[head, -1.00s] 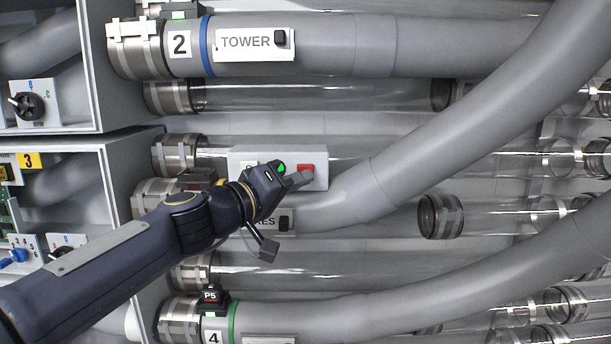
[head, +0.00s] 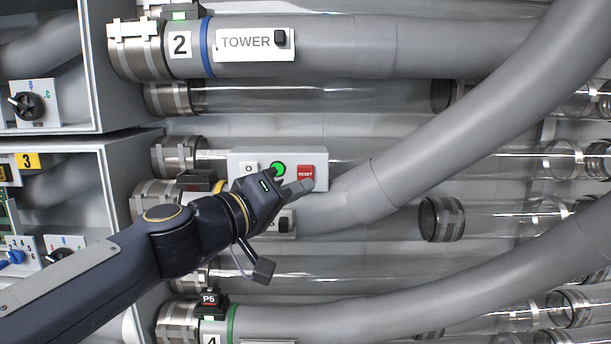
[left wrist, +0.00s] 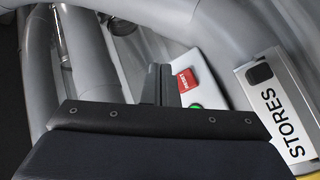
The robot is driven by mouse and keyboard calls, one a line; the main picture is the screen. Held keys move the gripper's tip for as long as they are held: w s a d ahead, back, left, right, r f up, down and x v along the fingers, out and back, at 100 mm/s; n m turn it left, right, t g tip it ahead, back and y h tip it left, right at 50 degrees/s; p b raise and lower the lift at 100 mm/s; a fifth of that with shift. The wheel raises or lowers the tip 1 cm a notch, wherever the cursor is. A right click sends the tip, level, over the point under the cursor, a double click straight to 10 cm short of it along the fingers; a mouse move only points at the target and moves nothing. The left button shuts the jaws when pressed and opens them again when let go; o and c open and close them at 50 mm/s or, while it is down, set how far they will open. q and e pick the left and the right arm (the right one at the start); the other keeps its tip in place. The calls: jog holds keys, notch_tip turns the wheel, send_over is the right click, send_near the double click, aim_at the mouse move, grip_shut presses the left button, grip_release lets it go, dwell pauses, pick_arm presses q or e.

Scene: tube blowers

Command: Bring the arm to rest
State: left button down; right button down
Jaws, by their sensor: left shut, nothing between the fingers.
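My left gripper (head: 296,187) is shut and empty in the head view, in front of the lower edge of a white control box (head: 238,160). The box carries a red RESET button (head: 306,173), a lit green button (head: 278,168) and a white button marked 0 (head: 250,169). The fingertips are just below and left of the red button. I cannot tell whether they touch the box. In the left wrist view the shut fingers (left wrist: 158,84) lie beside the red RESET button (left wrist: 186,80). The green button (left wrist: 196,106) is partly hidden there. My right gripper is not in view.
Thick grey tubes, such as the one marked 2 TOWER (head: 340,45), run across the wall. A curved tube (head: 450,135) passes right of my gripper. The STORES label (left wrist: 283,112) shows in the left wrist view. Open-fronted grey cabinets (head: 120,85) stand at the left.

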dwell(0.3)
pick_arm(q)
jog(key=s+a+f+g+y, duration=0.2)
jog(key=s+a+f, duration=0.4)
jog(key=s+f, duration=0.3)
jog(key=s+a+f+g+y, duration=0.3)
jog(key=s+a+f, duration=0.4)
jog(key=f, duration=0.7)
jog(key=s+a+f+n+g+y, duration=0.1)
jog(key=s+a+f+y, duration=0.3)
jog(key=s+f, duration=0.8)
jog(key=shift+a+g+y, duration=0.4)
jog(key=shift+a+g, duration=0.3)
jog(key=shift+a, duration=0.5)
